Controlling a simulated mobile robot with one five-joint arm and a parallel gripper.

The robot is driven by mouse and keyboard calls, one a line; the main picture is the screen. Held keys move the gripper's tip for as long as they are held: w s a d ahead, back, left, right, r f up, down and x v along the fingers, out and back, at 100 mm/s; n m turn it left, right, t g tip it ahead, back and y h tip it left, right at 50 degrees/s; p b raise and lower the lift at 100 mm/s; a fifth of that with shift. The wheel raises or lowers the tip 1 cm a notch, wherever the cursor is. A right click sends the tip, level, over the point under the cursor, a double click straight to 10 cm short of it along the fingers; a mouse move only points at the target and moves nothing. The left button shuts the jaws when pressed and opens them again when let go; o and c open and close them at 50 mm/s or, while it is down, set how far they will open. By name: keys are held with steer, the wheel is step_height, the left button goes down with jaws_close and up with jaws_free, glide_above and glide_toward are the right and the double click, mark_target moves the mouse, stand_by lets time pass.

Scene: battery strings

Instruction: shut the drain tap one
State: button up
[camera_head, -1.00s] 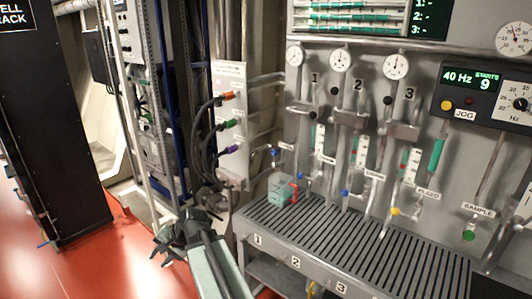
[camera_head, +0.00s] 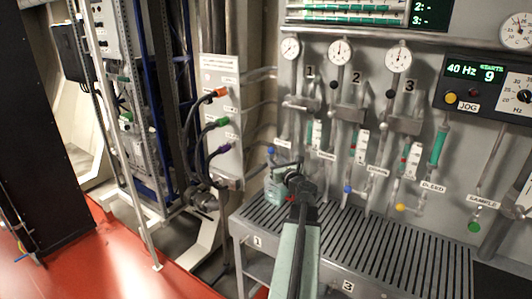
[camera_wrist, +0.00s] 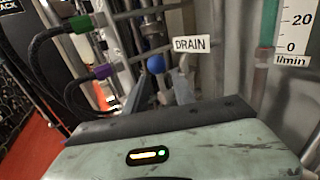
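The drain tap one has a blue ball knob (camera_head: 271,150) at the left end of the pipe panel, below the gauge marked 1. In the wrist view a blue knob (camera_wrist: 156,64) shows beside a white DRAIN label (camera_wrist: 191,44), ahead of my gripper's body. My gripper (camera_head: 297,180) is over the left part of the slatted bench, a little right of and below that knob in the head view, with no visible contact. The handle's exact angle is unclear.
Another blue knob (camera_head: 348,189) and a yellow knob (camera_head: 400,207) are to the right. A plug panel (camera_head: 222,125) with dark cables stands left. Red floor (camera_head: 105,260) is open at lower left.

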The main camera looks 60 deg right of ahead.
mark_target(271, 155)
steer(key=x, duration=0.6)
steer(key=shift+w+d, duration=0.2)
steer(key=shift+w, duration=0.1)
jaws_close()
steer(key=shift+r, duration=0.1)
stand_by(0.8)
